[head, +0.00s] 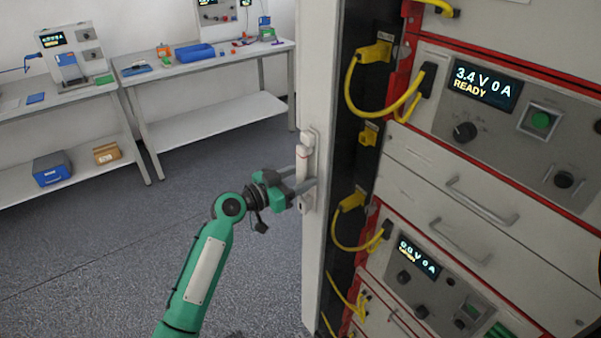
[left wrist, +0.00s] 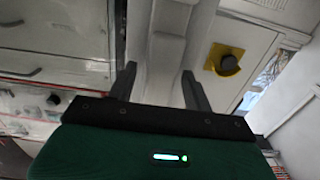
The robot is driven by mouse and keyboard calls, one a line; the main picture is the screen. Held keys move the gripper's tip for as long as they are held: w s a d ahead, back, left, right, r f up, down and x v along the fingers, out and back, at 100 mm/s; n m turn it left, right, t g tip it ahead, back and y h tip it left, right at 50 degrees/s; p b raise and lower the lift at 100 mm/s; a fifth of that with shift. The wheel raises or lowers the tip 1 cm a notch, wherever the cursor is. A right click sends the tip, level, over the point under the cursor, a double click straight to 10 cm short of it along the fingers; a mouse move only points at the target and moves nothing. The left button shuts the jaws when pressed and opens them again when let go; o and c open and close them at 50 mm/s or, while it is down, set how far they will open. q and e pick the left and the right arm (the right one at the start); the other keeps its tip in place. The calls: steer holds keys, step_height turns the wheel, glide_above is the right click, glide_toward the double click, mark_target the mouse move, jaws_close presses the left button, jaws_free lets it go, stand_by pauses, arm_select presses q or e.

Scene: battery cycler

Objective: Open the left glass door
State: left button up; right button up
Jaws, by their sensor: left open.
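The left door's white frame (head: 321,120) stands upright in the middle of the head view, at the left edge of the battery cycler. A pale upright handle (head: 305,158) is mounted on it. My left gripper (head: 306,184) is at the lower part of the handle, with its dark fingers open and pointing at it. In the left wrist view the pale handle (left wrist: 163,70) lies between the two spread fingers (left wrist: 160,88); I cannot tell whether they touch it. The glass itself is hard to make out. My right gripper is not in view.
The cycler rack (head: 450,180) fills the right, with drawers, lit displays and yellow cables (head: 352,85) near the door frame. Two white benches (head: 210,120) with equipment stand at the back left. Blue (head: 52,168) and brown (head: 107,153) boxes sit on a lower shelf. The grey floor left of the door is clear.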

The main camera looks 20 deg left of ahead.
mark_target(299, 176)
arm_select(q)
steer(key=shift+w, duration=0.1)
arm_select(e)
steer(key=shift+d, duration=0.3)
